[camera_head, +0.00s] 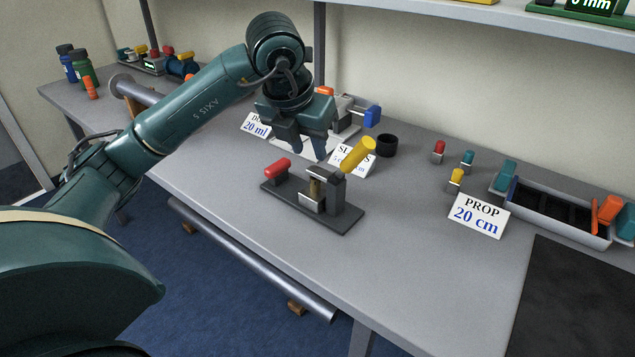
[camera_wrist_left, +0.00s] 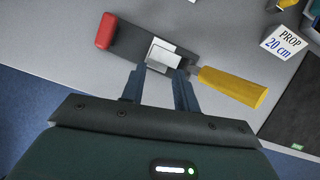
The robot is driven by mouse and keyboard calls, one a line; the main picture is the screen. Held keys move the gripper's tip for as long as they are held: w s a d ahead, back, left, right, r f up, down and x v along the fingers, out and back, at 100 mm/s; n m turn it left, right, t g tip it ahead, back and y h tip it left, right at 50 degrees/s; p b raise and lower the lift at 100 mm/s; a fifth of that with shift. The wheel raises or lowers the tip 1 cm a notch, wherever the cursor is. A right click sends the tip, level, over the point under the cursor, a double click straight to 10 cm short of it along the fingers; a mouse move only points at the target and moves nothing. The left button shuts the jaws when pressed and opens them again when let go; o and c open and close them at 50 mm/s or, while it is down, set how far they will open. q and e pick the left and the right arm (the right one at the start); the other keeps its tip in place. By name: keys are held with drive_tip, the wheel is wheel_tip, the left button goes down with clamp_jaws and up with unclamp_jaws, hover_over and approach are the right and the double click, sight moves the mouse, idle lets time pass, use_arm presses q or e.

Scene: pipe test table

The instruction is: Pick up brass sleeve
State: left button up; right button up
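A small brass-coloured piece, which looks like the brass sleeve (camera_head: 315,188), stands upright in a grey metal block on a dark fixture plate (camera_head: 338,218). The fixture has a red handle (camera_head: 277,170) at its left and a yellow handle (camera_head: 357,155) at its right. My left gripper (camera_head: 307,146) hangs above and behind the fixture, fingers pointing down. In the left wrist view its two fingers (camera_wrist_left: 160,78) are apart with nothing between them. There the pale metal block (camera_wrist_left: 163,52) lies just past the fingertips, and I cannot make out the sleeve. My right gripper is not in view.
A black ring (camera_head: 387,146) stands behind the fixture. Labels stand nearby, including the PROP card (camera_head: 478,215). Small coloured-top pieces and a grey tray (camera_head: 550,221) are at the right. A shelf (camera_head: 520,19) runs above the back. The table front right of the fixture is clear.

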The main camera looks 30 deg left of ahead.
sight(314, 178)
use_arm(q)
drive_tip(key=x, duration=0.3)
drive_tip(key=f, duration=0.4)
drive_tip(key=shift+w+a+f, duration=0.1)
drive_tip(key=shift+w+f, duration=0.05)
drive_tip(key=shift+w, duration=0.1)
drive_tip(key=shift+w+f, duration=0.3)
drive_tip(key=shift+f, duration=0.2)
drive_tip(key=shift+c, duration=0.5)
clamp_jaws()
